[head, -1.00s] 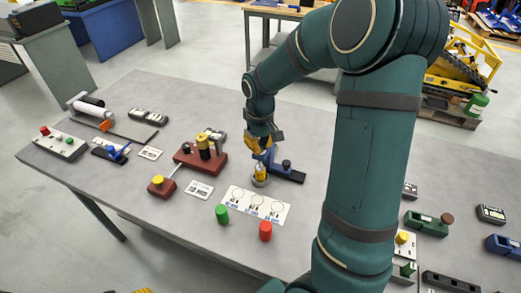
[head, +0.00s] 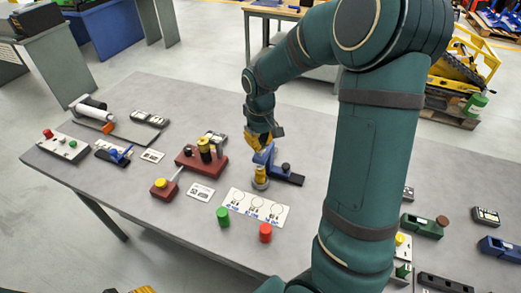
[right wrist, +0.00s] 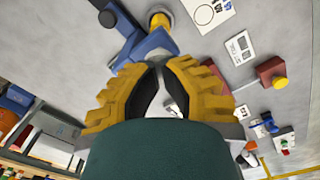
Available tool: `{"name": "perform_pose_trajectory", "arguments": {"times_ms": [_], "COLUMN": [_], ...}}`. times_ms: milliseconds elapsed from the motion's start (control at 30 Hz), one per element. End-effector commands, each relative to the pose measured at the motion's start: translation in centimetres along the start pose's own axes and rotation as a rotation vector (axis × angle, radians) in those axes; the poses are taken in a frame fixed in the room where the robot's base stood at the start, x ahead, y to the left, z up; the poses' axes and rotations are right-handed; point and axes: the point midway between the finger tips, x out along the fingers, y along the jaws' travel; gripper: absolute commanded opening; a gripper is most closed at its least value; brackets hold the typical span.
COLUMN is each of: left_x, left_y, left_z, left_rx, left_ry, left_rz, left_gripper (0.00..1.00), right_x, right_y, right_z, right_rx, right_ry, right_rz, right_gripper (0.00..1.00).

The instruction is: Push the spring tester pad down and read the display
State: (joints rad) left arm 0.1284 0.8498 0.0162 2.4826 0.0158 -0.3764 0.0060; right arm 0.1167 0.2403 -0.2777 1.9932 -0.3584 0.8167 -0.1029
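What looks like the spring tester is a blue stand (head: 290,178) with a black knob and a yellow round part (head: 261,171) over a grey disc. It also shows in the right wrist view as a blue body (right wrist: 146,47) with a yellow round top (right wrist: 160,19). My right gripper (head: 260,147), with yellow fingers, is right at the top of the blue stand. No display reading is legible.
A white card with circles (head: 255,208) lies in front of the stand, with a green cylinder (head: 223,217) and a red cylinder (head: 265,232) beside it. A dark red device (head: 195,163) stands to the left. My right arm covers the table on the right.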

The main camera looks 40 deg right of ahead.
Motion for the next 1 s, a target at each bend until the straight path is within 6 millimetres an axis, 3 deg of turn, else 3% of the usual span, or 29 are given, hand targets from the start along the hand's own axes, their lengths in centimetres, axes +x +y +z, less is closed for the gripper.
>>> {"name": "perform_pose_trajectory", "arguments": {"times_ms": [633,1000], "left_x": [-3.6,-3.8], "left_y": [1.2,1.2], "left_z": [-0.5,-0.5], "left_rx": [0.000,0.000], "left_ry": [0.002,0.002], "left_rz": [0.007,0.007], "left_gripper": [0.47,0.47], "right_x": [-4.4,-4.6], "right_y": [0.0,0.0], "right_z": [-0.1,0.0], "right_rx": [0.000,0.000], "right_ry": [0.002,0.001], "right_rz": [0.000,0.000], "right_gripper": [0.00,0.00]}}
